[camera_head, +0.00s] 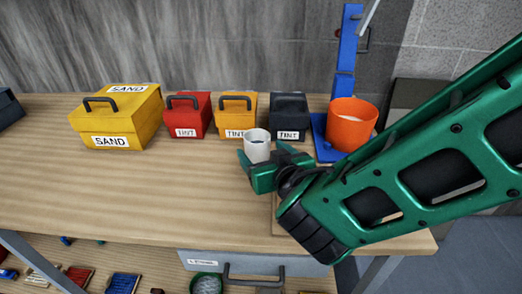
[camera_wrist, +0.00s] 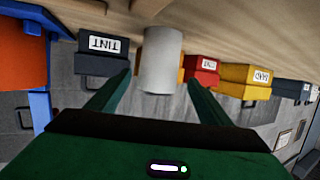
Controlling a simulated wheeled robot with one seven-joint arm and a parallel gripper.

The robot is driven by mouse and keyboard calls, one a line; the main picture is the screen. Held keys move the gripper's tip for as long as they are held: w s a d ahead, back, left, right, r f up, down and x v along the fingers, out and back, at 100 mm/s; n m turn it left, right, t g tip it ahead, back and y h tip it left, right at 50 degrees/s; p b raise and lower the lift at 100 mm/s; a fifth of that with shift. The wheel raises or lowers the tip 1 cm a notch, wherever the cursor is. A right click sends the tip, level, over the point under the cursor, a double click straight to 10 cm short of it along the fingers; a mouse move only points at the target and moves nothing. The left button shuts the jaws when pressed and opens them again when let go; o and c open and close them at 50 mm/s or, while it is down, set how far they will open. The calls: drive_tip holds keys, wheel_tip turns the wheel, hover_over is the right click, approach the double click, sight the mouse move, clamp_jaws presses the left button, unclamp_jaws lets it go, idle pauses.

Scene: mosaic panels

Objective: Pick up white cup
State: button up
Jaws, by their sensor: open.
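The white cup (camera_head: 257,147) stands upright on the wooden workbench, in front of the yellow and dark tint boxes. Something dark shows inside it. My green gripper (camera_head: 265,160) is open right at the cup, low over the bench. In the wrist view, which is upside down, the cup (camera_wrist: 161,60) stands ahead of my two open fingers (camera_wrist: 155,88), roughly centred between their tips. I cannot tell whether the fingers touch it. The lower front of the cup is partly hidden by my gripper in the head view.
Behind are a red tint box (camera_head: 187,117), a yellow tint box (camera_head: 237,120), a dark tint box (camera_head: 289,121) and a yellow sand box (camera_head: 117,118). An orange bucket (camera_head: 352,124) stands on a blue stand (camera_head: 322,145) to the right. The bench (camera_head: 130,190) is clear at left.

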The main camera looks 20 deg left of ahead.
sight(254, 140)
drive_tip(key=x, duration=0.9)
drive_tip(key=shift+w+r, duration=0.1)
drive_tip(key=shift+w, duration=0.35)
drive_tip(key=c, duration=1.3)
